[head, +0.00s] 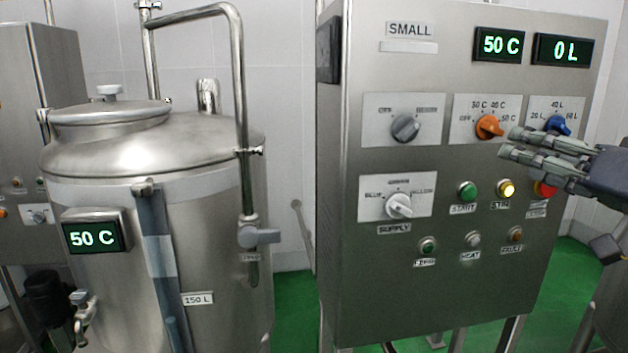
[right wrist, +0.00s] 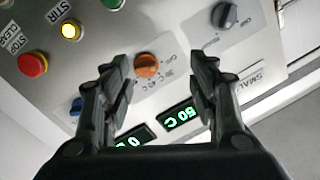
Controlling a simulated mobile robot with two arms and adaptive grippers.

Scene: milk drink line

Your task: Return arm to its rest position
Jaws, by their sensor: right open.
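My right gripper (head: 510,142) comes in from the right edge in front of the steel control panel (head: 420,290). Its two fingers are apart with nothing between them. In the right wrist view the open fingers (right wrist: 160,68) frame the orange temperature knob (right wrist: 147,66), with a gap to the panel. In the head view the fingertips are just below and right of that orange knob (head: 489,126) and below the blue volume knob (head: 558,125). The gripper partly hides the red stop button (head: 545,188). My left gripper is not in view.
The yellow stir button (head: 506,188) is lit. The displays read 50 C (head: 501,45) and 0 L (head: 564,50). A steel tank (head: 220,190) with its own 50 C display stands at left. Green floor (head: 293,310) shows between the tank and the panel.

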